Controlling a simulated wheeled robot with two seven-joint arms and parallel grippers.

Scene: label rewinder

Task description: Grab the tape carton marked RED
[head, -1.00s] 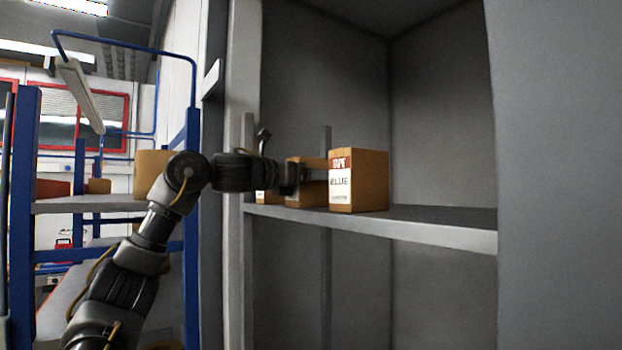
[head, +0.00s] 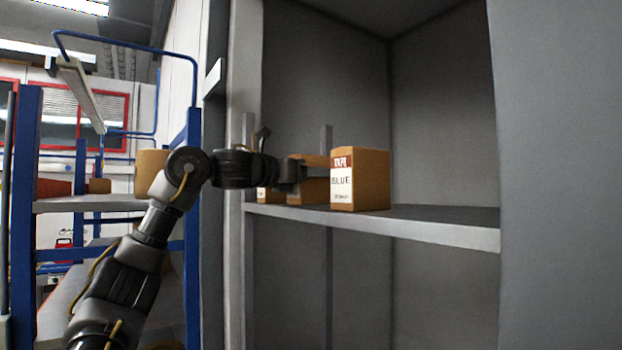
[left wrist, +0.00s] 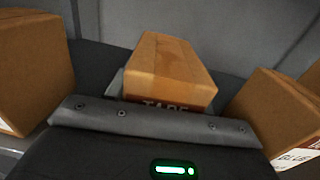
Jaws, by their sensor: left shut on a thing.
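My left gripper (head: 304,172) reaches in from the left over the cabinet shelf. It is shut on the middle carton (head: 312,190), a brown box partly hidden behind the gripper in the head view. In the left wrist view this carton (left wrist: 170,68) sits between the fingers, with the top of a "TAPE" label just showing; its colour word is hidden. A carton marked BLUE (head: 360,180) stands to its right near the shelf edge, and also shows in the left wrist view (left wrist: 268,108). My right gripper is not in view.
Another brown carton (left wrist: 32,70) stands left of the held one; a sliver of it shows in the head view (head: 264,195). The grey shelf (head: 440,230) is clear right of the BLUE carton. The cabinet's side post (head: 243,90) is close to my left arm.

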